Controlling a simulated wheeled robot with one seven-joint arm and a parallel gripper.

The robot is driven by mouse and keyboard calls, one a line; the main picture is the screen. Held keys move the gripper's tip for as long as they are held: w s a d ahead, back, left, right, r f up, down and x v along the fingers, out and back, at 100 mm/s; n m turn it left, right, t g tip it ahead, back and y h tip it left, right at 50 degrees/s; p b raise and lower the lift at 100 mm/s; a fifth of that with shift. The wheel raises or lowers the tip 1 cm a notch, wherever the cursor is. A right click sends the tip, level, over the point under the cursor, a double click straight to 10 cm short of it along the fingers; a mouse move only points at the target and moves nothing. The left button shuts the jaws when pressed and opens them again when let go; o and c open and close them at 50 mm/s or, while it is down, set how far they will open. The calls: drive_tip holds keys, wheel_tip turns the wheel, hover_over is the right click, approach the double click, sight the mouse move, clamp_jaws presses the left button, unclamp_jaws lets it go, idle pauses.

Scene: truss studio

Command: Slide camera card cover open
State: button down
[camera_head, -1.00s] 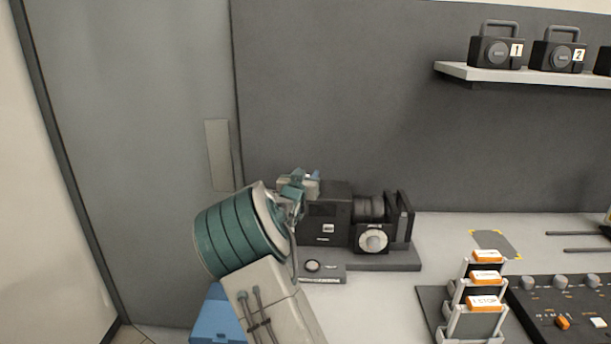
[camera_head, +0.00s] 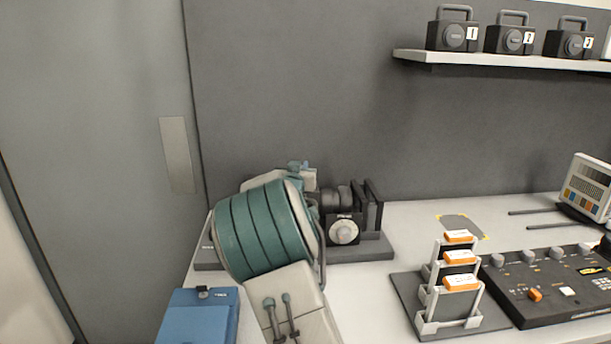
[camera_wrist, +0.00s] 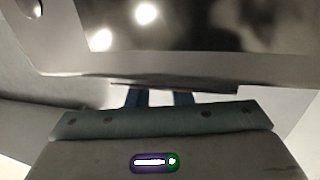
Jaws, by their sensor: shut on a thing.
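The black camera (camera_head: 343,222) stands on a dark base plate (camera_head: 378,250) by the back wall. Its lens and round white dial show, but my teal and beige wrist hides most of its body. In the wrist view the camera's grey and black body (camera_wrist: 200,42) fills the top, close in front of my gripper (camera_wrist: 160,97). The two blue fingers reach up to a thin dark strip on its lower edge, which looks like the card cover (camera_wrist: 190,86). My gripper is shut on this cover. The fingertips are hidden, and I cannot tell how far the cover has slid.
A blue box (camera_head: 200,315) stands at the table's front left. A card rack (camera_head: 450,312) with orange-labelled cards and a control console (camera_head: 550,290) stand to the right. A shelf (camera_head: 500,61) above holds several numbered black devices. Bare table lies between camera and rack.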

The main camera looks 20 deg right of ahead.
idle(0.3)
drive_tip(key=c, duration=1.3)
unclamp_jaws()
drive_tip(key=shift+d, duration=0.1)
drive_tip(key=shift+c, duration=0.2)
drive_tip(key=b+v, duration=0.1)
drive_tip(key=v, duration=1.3)
